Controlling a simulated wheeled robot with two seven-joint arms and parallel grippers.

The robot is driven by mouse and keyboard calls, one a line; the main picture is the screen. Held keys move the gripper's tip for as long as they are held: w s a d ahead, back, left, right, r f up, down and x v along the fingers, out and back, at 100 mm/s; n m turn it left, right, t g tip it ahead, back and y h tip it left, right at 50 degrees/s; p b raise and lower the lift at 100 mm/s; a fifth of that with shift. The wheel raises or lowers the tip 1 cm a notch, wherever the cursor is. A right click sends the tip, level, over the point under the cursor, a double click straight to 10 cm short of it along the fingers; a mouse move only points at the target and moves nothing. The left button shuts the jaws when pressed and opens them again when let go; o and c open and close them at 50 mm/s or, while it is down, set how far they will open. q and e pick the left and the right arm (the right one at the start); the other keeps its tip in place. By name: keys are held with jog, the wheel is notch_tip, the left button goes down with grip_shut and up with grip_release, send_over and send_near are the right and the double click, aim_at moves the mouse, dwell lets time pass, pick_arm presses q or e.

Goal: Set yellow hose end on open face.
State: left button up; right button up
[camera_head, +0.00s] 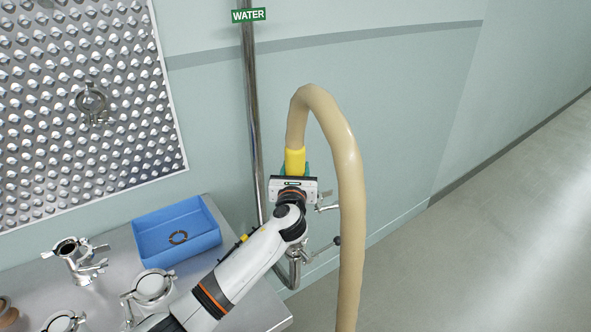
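The yellow hose end (295,161) is a yellow cuff on a thick beige hose (347,180). The hose rises from the cuff, arches over and hangs down to the right. My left gripper (294,172) is at the cuff, with teal fingers on either side of it, and appears closed on it. The cuff's lower end is hidden by the gripper body. A steel pipe (250,100) runs down behind the gripper, with valve handles to the right. I cannot tell which fitting has the open face; any face behind my gripper is hidden. My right gripper is not in view.
A clamp (92,103) hangs on the dimpled panel. Floor at right is clear.

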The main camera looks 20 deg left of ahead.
pick_arm(q)
jog(key=o, duration=1.5)
jog(key=shift+f, duration=0.15)
jog(key=v, duration=1.2)
jog(key=shift+b, duration=0.45)
